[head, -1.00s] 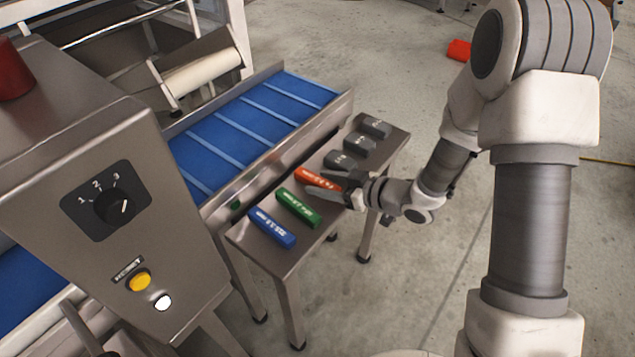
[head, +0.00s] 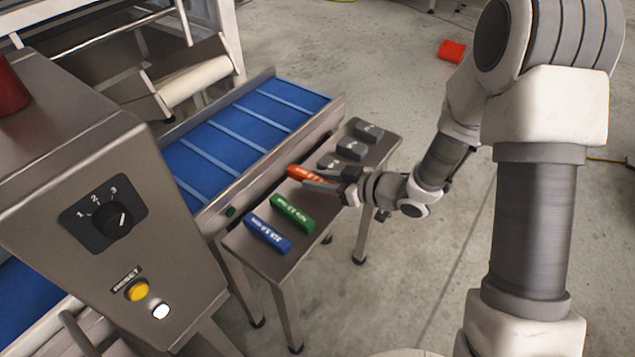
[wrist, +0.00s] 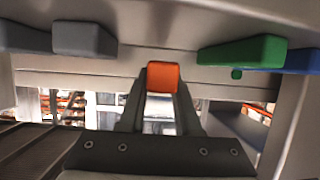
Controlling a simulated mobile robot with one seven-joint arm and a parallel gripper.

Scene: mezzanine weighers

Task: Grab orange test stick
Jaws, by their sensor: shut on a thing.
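The orange test stick (head: 305,174) is between the fingers of my gripper (head: 325,184) above the metal side table, beside the conveyor. In the wrist view the end of the orange stick (wrist: 163,77) shows between the two fingertips of my gripper (wrist: 162,92), which is shut on it. The green stick (head: 292,213) and the blue stick (head: 268,236) lie on the table to the left of it. The green stick (wrist: 242,52) also shows at the right in the wrist view.
Several grey blocks (head: 351,149) sit on the far end of the metal table (head: 262,263). The blue conveyor (head: 240,135) runs along the table's back. A control box (head: 115,240) with a dial stands at left. An orange object (head: 452,50) lies on the floor.

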